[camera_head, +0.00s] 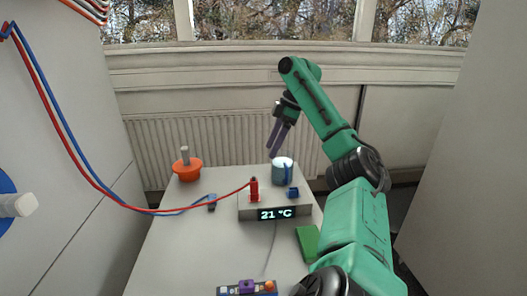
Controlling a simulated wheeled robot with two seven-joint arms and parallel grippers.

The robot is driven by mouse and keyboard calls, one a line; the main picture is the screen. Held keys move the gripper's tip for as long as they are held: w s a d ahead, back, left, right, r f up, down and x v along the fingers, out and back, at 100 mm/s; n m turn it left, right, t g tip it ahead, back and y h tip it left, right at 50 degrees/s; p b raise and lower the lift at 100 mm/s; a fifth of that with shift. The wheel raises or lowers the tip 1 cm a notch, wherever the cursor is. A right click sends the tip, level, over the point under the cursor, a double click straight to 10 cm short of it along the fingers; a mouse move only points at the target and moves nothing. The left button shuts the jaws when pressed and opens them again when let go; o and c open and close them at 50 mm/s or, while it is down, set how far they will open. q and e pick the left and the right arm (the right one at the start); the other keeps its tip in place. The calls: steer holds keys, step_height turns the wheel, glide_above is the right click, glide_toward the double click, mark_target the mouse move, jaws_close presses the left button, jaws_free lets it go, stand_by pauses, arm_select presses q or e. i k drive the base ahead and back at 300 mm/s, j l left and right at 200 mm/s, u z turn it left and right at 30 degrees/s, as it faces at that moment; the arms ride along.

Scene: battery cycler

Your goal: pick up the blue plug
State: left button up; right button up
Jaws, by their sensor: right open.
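The blue plug (212,202) lies on the white table (175,245), left of the grey device (277,207). A blue cable runs from it to the left. A red plug (254,189) stands upright in the device's top, with a red cable. A small blue socket (293,193) is on the device's right side. My right gripper (272,147) is open and empty, its fingers pointing down. In the picture it is above the blue-grey cylinder (282,173), up and to the right of the blue plug. My left gripper is out of view.
An orange knob-like object (187,170) stands at the table's back left. A green block (308,243) lies at right, and a dark box with coloured parts (247,288) is at the front. Red and blue cables hang across the left. The table's left front is clear.

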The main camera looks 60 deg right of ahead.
mark_target(212, 206)
steer(key=k, duration=1)
